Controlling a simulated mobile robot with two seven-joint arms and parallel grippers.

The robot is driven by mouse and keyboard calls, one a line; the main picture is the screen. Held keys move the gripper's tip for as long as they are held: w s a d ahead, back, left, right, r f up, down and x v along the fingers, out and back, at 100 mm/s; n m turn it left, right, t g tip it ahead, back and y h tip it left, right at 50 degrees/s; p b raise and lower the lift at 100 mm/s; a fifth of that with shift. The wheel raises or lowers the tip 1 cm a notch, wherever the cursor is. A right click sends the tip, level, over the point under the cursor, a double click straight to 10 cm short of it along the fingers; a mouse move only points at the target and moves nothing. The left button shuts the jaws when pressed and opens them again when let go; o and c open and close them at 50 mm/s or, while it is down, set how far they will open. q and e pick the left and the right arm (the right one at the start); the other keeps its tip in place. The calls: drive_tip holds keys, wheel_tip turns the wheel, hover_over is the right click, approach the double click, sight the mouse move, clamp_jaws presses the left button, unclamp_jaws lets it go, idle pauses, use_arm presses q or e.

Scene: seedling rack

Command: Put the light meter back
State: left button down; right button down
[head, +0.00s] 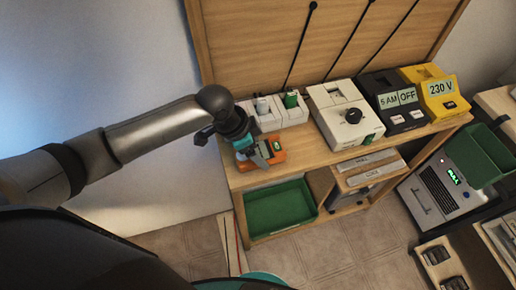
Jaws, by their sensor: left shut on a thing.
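My left gripper (257,150) reaches in from the left over the near left end of the wooden bench. It is shut on an orange device (275,147) with a grey face, which looks like the light meter. The gripper hides part of the device, and I cannot tell whether it touches the bench top. Just behind it stand two small white holders (294,113); one has a green-topped piece in it, the other a pale piece. My right gripper is not in view.
A white box with a black knob (339,112), a black timer box (393,103) and a yellow box reading 230 V (436,92) line the bench. A green tray (281,208) sits on the shelf below. Bare bench top lies right of the gripper.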

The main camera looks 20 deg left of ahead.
use_arm(q)
unclamp_jaws()
drive_tip(key=shift+f, duration=0.1)
drive_tip(key=p+v, duration=0.1)
drive_tip(key=v, duration=1.1)
drive_tip(key=shift+p, duration=0.4)
